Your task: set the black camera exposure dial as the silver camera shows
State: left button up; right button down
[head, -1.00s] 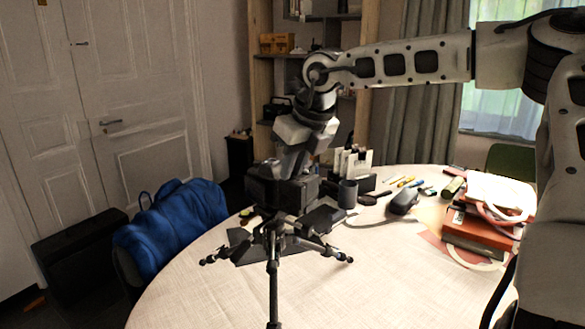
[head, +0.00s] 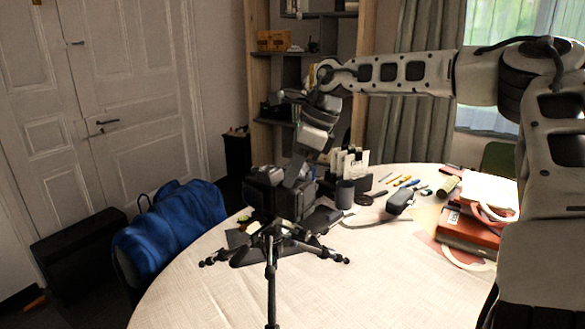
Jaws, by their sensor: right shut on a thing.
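The black camera (head: 278,198) sits upright on a dark tripod (head: 270,250) at the near side of the table. My right gripper (head: 296,178) reaches down from above onto the camera's top right part and is shut there. The small part between its fingertips is too dark and small to make out; it lies where the camera's top dial would be. I cannot make out a silver camera. My left gripper does not show.
The round table (head: 340,290) has bare cloth at the front.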

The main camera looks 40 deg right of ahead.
jog(key=shift+n, duration=0.4)
jog(key=c, duration=1.6)
grip_release()
jog(key=shift+d+r, duration=0.2)
jog(key=shift+r, duration=0.35)
jog(key=v, duration=1.5)
jog(key=shift+w+d, duration=0.1)
jog(key=shift+f, duration=0.1)
